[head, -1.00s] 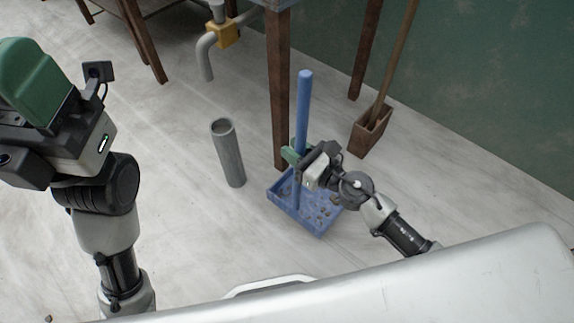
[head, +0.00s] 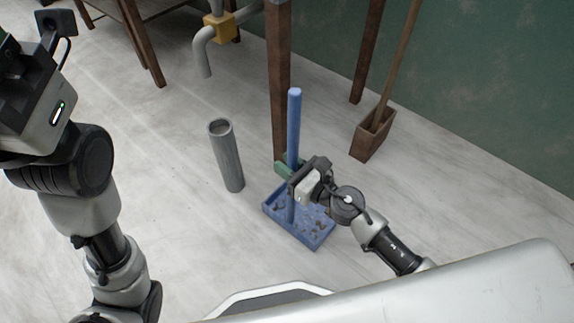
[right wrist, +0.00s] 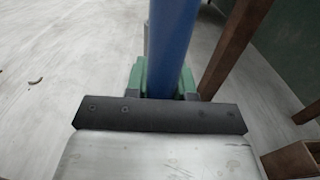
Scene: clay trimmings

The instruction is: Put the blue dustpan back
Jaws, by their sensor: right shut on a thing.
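The blue dustpan (head: 272,211) has a tall upright handle and a flat tray holding several small clay bits. My right gripper (head: 290,172) is shut on the handle, roughly midway up. The right wrist view shows the blue handle (right wrist: 170,45) upright between the green fingers. I cannot tell whether the tray touches the floor. My left arm is at the left; its gripper is mostly cut off by the frame edge, and its fingertips are hidden.
A grey open tube (head: 228,160) stands left of the dustpan. A wooden table leg (head: 279,60) is just behind the handle. A wooden box (head: 371,140) with a long stick stands at right by the green wall (head: 480,90). The left floor is clear.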

